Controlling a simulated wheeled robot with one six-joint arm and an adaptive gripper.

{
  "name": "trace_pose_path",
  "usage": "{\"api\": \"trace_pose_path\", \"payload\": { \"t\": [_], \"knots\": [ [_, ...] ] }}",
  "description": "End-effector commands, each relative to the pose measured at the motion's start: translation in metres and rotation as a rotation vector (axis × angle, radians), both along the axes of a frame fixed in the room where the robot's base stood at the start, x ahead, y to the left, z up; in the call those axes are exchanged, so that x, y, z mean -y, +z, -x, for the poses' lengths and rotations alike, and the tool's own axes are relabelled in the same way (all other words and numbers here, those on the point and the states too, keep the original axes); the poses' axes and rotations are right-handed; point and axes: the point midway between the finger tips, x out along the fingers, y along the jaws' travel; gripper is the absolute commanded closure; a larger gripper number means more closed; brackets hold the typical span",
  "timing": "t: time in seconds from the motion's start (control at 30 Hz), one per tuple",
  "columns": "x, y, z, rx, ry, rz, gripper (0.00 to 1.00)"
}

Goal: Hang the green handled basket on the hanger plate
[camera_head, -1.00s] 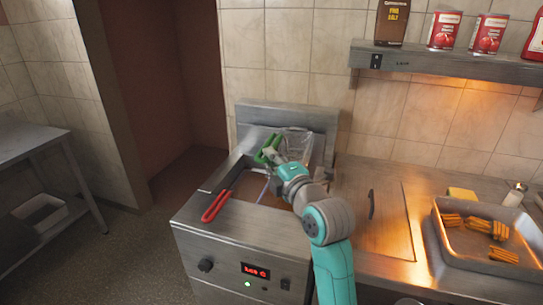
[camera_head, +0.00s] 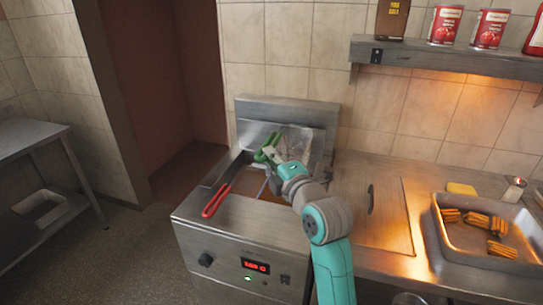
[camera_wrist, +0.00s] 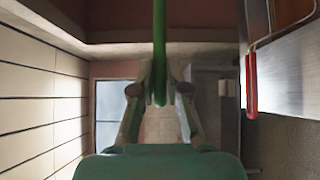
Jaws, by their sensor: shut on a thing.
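My gripper (camera_head: 272,154) is shut on the green handle (camera_head: 266,143) of the basket, over the fryer. In the wrist view the green handle (camera_wrist: 159,45) runs upright between my two fingers (camera_wrist: 158,92). The basket's wire mesh (camera_head: 300,143) shows faintly behind my gripper, in front of the steel upright plate (camera_head: 315,112) at the fryer's back, which looks like the hanger plate. I cannot tell whether the basket touches or hooks onto this plate. My gripper and arm hide part of the basket.
A red handle (camera_head: 217,200) lies across the fryer's front left rim; it also shows in the wrist view (camera_wrist: 251,85). A shelf (camera_head: 450,62) with cans hangs above.

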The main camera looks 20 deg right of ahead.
Motion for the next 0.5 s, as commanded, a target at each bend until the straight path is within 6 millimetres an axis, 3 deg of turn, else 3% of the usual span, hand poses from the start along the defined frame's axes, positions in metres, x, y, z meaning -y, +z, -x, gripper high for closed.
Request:
{"api": "trace_pose_path", "payload": {
  "t": [0.03,0.07,0.17,0.5],
  "knots": [
    [0.0001,-0.0008,0.0001,0.001,0.0,0.0,1.0],
    [0.0001,-0.0002,0.0,0.002,0.0,0.001,0.78],
    [0.0001,-0.0003,0.0,0.001,0.0,0.0,0.57],
    [0.0005,-0.0018,0.002,-0.002,0.0,-0.001,0.57]
  ]
}}
